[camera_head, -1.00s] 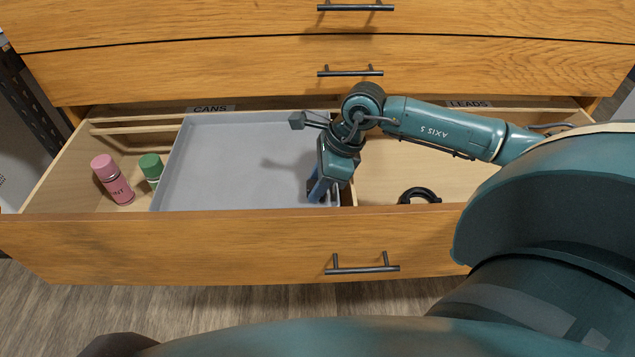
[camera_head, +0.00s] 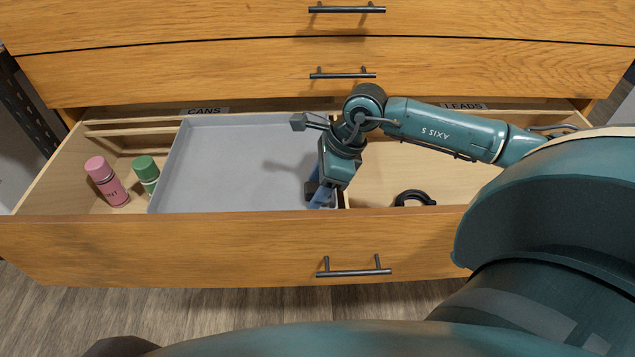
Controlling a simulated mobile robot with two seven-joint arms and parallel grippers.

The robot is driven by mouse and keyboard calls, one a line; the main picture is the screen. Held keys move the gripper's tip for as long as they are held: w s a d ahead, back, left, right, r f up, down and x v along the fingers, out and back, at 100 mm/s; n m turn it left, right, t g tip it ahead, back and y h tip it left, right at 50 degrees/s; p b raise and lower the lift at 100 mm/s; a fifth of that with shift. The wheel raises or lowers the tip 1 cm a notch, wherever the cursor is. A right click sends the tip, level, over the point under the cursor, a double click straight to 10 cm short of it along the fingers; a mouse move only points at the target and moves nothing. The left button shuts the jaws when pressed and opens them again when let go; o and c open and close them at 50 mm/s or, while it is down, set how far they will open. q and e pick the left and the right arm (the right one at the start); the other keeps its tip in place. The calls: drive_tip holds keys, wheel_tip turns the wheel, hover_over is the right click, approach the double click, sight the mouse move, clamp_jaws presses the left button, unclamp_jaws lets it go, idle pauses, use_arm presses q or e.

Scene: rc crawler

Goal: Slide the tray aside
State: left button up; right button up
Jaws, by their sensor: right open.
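The grey tray (camera_head: 225,165) lies in the open wooden drawer, covering its middle-left part. Its left edge partly hides the green-capped can. My right gripper (camera_head: 317,200) points down at the tray's right end, close to the tray's right wall and the drawer front. Its jaws are open, with blue fingers low inside the tray's right edge. Whether a finger touches the tray wall I cannot tell. My left gripper is not in view.
A pink can (camera_head: 107,182) and a green-capped can (camera_head: 146,172) stand in the left compartment, labelled CANS (camera_head: 204,111). A black coiled lead (camera_head: 413,198) lies in the right compartment, labelled LEADS (camera_head: 464,105). The drawer front (camera_head: 200,250) has a black handle.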

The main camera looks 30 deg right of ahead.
drive_tip(key=shift+r, duration=0.1)
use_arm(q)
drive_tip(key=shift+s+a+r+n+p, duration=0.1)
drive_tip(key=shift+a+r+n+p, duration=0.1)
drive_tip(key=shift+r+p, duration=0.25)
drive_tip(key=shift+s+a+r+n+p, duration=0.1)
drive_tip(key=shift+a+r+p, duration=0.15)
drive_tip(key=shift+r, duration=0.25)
use_arm(e)
drive_tip(key=v, duration=1.3)
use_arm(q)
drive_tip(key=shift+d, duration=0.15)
